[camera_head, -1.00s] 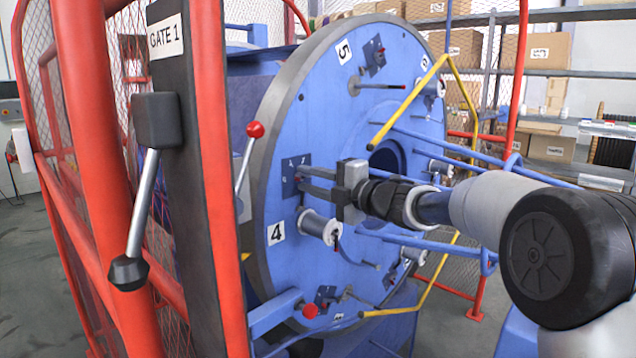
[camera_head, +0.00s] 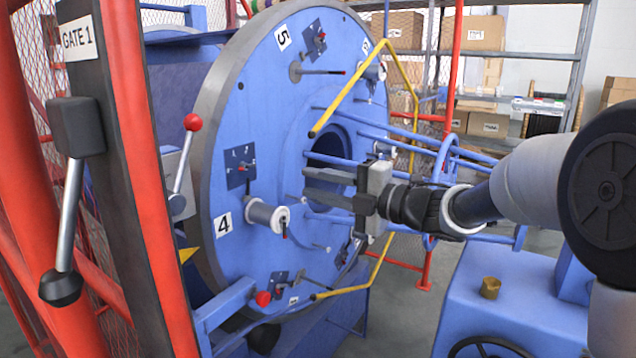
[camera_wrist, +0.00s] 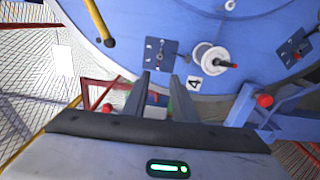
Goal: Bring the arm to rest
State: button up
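My gripper (camera_head: 306,183) is in the middle of the head view, fingers pointing left toward the face of the large blue disc (camera_head: 290,90). In the wrist view my gripper's two fingers (camera_wrist: 162,76) stand apart with nothing between them, so it is open and empty. A small dark blue plate (camera_head: 240,167) with a knob is on the disc, left of the fingertips and apart from them in the head view. My arm reaches in from the right.
A white spool (camera_head: 264,215) sits beside the number 4 label (camera_head: 223,224). Yellow bars (camera_head: 345,92) and blue tubes (camera_head: 400,150) stand out near the arm. The red gate frame (camera_head: 150,180) with a lever (camera_head: 68,215) is at left. A blue machine housing (camera_head: 510,300) is at lower right.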

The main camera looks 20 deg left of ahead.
jog(key=shift+d, duration=0.1)
dwell(0.3)
jog(key=w+d+r+m+t+h, duration=0.2)
jog(key=d+m+t+h, duration=0.35)
jog(key=d, duration=0.25)
jog(key=w+d+r+m+t+h, duration=0.2)
jog(key=d+r+m+t+h, duration=0.15)
jog(key=d+m, duration=0.4)
jog(key=s+d+f+m+h, duration=0.1)
jog(key=s+d+m+h, duration=0.25)
jog(key=d, duration=0.25)
jog(key=s+d+f+m+h, duration=0.2)
jog(key=d+m+h, duration=0.15)
jog(key=d, duration=0.25)
jog(key=s+d+f+m+g+h, duration=0.25)
jog(key=s+d+f+m, duration=0.25)
jog(key=s+d+m, duration=0.25)
jog(key=s+f+m+g, duration=0.3)
jog(key=s+f, duration=0.1)
jog(key=s, duration=0.5)
jog(key=s+f+m+g, duration=0.25)
jog(key=s+f, duration=0.25)
jog(key=s, duration=0.4)
notch_tip(320, 180, up, 26)
jog(key=a+y+p, duration=0.1)
jog(key=p, duration=2.4)
jog(key=shift+s+f+p, duration=0.2)
jog(key=shift+s+p, duration=0.2)
jog(key=shift+s, duration=0.05)
